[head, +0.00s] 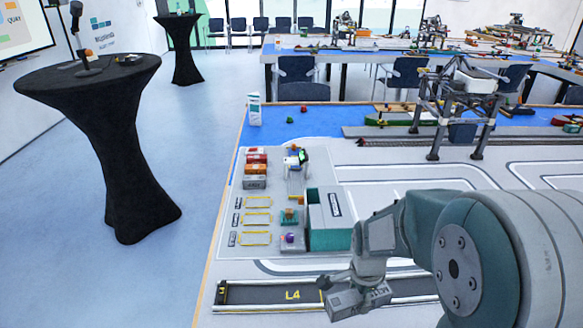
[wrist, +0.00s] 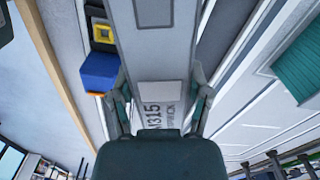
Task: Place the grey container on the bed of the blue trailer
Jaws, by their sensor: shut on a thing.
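My gripper (head: 352,284) is at the lower middle of the head view, over the lane marked L4. It is shut on the grey container (head: 346,304). In the wrist view the container (wrist: 150,55) is a long grey block with dark lettering and pale squares. The fingers of my gripper (wrist: 163,100) lie along its two long sides. A blue block (wrist: 99,72) shows left of the container in the wrist view, beside a dark part with a yellow square. It may belong to the blue trailer; the bed is not clearly visible, and the container hides what is beneath it.
A large grey-and-teal box (head: 328,220) stands behind my gripper, near small red and orange containers (head: 256,168). The dark L4 lane (head: 260,294) is bare to the left. A gantry crane (head: 460,105) stands at the back right. The table's wooden left edge (head: 222,215) is nearby.

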